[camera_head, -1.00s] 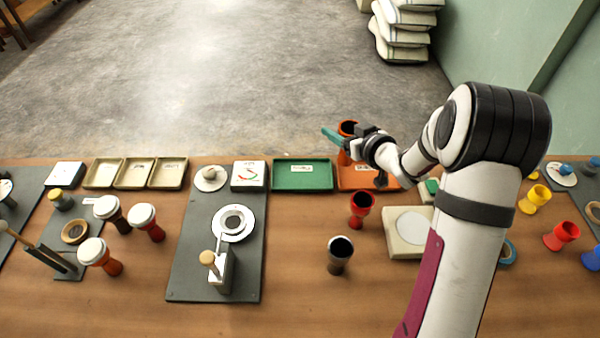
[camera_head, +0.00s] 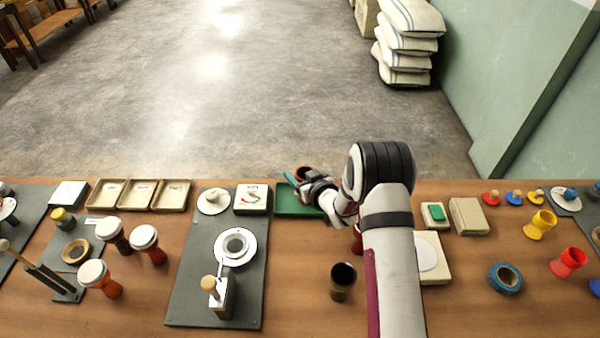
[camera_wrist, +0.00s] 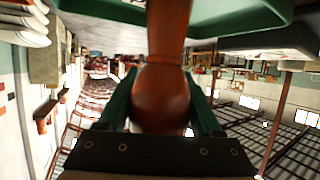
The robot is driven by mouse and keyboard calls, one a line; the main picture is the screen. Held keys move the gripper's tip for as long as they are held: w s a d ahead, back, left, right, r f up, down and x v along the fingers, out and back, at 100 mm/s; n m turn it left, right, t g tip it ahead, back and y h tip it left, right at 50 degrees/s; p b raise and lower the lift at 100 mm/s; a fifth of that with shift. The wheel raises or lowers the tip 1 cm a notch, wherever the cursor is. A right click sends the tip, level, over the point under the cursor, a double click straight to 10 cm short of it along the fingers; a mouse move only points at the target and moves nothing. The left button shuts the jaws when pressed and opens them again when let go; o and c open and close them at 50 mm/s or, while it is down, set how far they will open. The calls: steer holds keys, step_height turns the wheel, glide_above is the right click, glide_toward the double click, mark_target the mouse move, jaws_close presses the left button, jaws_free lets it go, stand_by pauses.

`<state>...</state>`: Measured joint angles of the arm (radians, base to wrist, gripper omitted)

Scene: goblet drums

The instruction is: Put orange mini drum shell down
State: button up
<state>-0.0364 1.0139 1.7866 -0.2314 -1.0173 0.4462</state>
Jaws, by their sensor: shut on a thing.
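The orange mini drum shell (camera_head: 303,173) is in my gripper (camera_head: 298,182), above or near the green tray (camera_head: 287,205) at the back of the table. In the wrist view the shell (camera_wrist: 162,95) sits between the two green fingers, which are shut on its rounded body. Its narrower part runs up out of the top of the picture. A green tray edge (camera_wrist: 245,22) shows close by at the top of the wrist view. I cannot tell whether the shell touches the tray. My arm hides the right part of the tray.
A dark brown shell (camera_head: 342,283) stands in front, left of my arm. A red shell (camera_head: 357,240) is mostly hidden behind it. A grey board with a clamp fixture (camera_head: 222,290) lies left. Pale trays (camera_head: 140,194) and several white-topped drums (camera_head: 145,238) are farther left.

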steer(key=o, duration=1.5)
steer(key=shift+f, duration=0.1)
